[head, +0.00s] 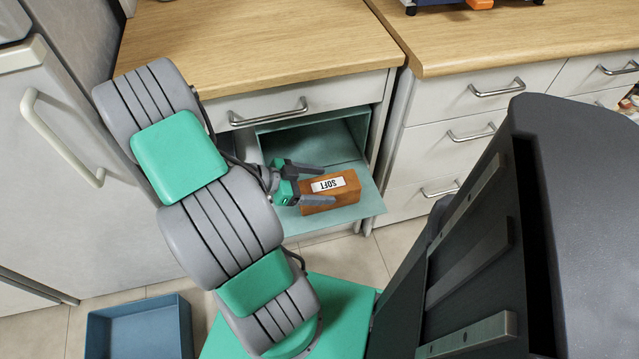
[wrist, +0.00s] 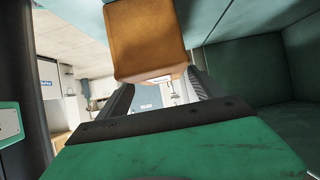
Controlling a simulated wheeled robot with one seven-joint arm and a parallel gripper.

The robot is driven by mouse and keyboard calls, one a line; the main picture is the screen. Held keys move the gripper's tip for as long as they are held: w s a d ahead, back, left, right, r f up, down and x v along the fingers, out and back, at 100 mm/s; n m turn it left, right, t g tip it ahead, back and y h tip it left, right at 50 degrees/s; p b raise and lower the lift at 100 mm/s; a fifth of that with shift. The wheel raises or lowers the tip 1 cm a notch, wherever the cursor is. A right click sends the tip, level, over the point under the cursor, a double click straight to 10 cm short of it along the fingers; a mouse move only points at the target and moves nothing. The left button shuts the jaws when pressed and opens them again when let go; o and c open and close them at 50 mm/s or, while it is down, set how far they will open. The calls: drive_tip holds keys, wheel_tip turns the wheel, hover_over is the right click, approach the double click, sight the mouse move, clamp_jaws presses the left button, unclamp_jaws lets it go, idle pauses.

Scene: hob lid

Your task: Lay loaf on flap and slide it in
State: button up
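The loaf (head: 328,192) is a brown block with a white label on top. In the head view it is over the lowered teal flap (head: 368,203), in front of the open compartment (head: 318,138). My gripper (head: 326,186) reaches in from the left, one finger on each side of the loaf. In the wrist view the loaf's end (wrist: 148,40) is large at the top, and the fingers run close along its sides. Whether both fingers press on the loaf is unclear. The loaf's underside is hidden, so I cannot tell whether it touches the flap.
A drawer with a metal handle (head: 268,114) is just above the compartment, under a wooden worktop (head: 260,45). More drawers (head: 455,135) stand to the right. A blue bin (head: 140,330) is on the floor at lower left. The flap's right part is bare.

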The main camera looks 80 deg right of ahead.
drive_tip(key=shift+o, duration=1.1)
drive_tip(key=w+a+r+n+t+y+p, duration=0.1)
drive_tip(key=w+a+r+n+t, duration=0.3)
drive_tip(key=w+a+n, duration=0.55)
drive_tip(key=w+a+r+n+t+y+p, duration=0.1)
drive_tip(key=w+a+r+n+t, duration=0.4)
drive_tip(key=w, duration=0.8)
drive_tip(key=w+a+r+n+t+y, duration=0.1)
drive_tip(key=a+r+n+t+y, duration=0.1)
drive_tip(key=a+n, duration=0.5)
drive_tip(key=w+a+r+n+t+y, duration=0.1)
drive_tip(key=a+r+n, duration=0.4)
drive_tip(key=a, duration=0.8)
drive_tip(key=w+n+y, duration=0.1)
drive_tip(key=n, duration=0.2)
drive_tip(key=shift+w+t, duration=0.3)
drive_tip(key=shift+t, duration=0.1)
